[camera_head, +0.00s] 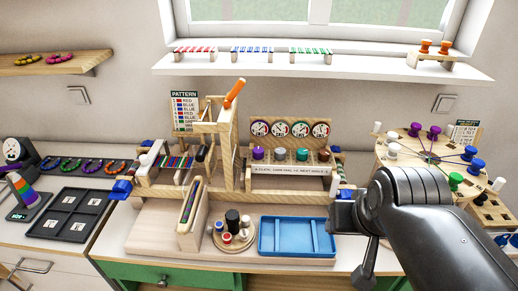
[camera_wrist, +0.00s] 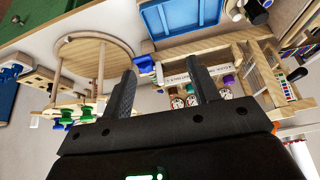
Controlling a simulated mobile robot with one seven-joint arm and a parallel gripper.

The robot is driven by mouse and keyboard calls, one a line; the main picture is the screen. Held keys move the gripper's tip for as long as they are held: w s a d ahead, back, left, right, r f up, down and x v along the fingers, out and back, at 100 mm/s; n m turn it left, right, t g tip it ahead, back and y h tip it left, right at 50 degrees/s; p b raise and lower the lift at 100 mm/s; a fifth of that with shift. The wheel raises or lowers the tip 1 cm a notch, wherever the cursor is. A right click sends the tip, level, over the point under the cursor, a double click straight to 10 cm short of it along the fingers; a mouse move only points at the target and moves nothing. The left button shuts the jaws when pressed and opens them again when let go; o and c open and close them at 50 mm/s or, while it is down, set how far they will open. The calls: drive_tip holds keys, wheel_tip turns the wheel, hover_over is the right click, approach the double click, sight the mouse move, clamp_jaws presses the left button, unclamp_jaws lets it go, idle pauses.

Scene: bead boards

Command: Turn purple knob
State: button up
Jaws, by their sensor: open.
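The purple knob (camera_head: 258,153) is the leftmost in a row of knobs below several round dials, on an upright wooden board (camera_head: 290,168) behind the blue tray. White, teal and brown knobs stand to its right. My gripper (camera_wrist: 163,88) is open and empty, its two dark fingers apart in the wrist view. In the head view my gripper (camera_head: 345,215) is at the right front of the bench, well away from the purple knob. The wrist view is upside down, and a finger partly hides the dial board there.
A wooden wheel (camera_head: 430,158) with coloured pegs stands at right. A blue tray (camera_head: 297,238) lies at front, near my gripper. A wooden frame with an orange handle (camera_head: 234,93) rises left of the dial board. A blue clamp (camera_wrist: 144,63) shows between my fingers.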

drive_tip(key=w+a+r+m+g+y, duration=0.1)
drive_tip(key=w+a+r+m+g, duration=0.15)
drive_tip(key=w+r, duration=0.4)
drive_tip(key=m+g+y, duration=0.3)
drive_tip(key=m+g, duration=0.1)
drive_tip(key=m, duration=0.8)
hover_over(259, 150)
drive_tip(key=w+d, duration=0.1)
drive_tip(key=d, duration=0.3)
wheel_tip(259, 150, down, 7)
drive_tip(key=x, duration=0.9)
drive_tip(key=shift+a+f, duration=0.2)
drive_tip(key=shift+a, duration=0.05)
drive_tip(key=c, duration=1)
drive_tip(key=shift+o, duration=0.2)
drive_tip(key=shift+g, duration=0.25)
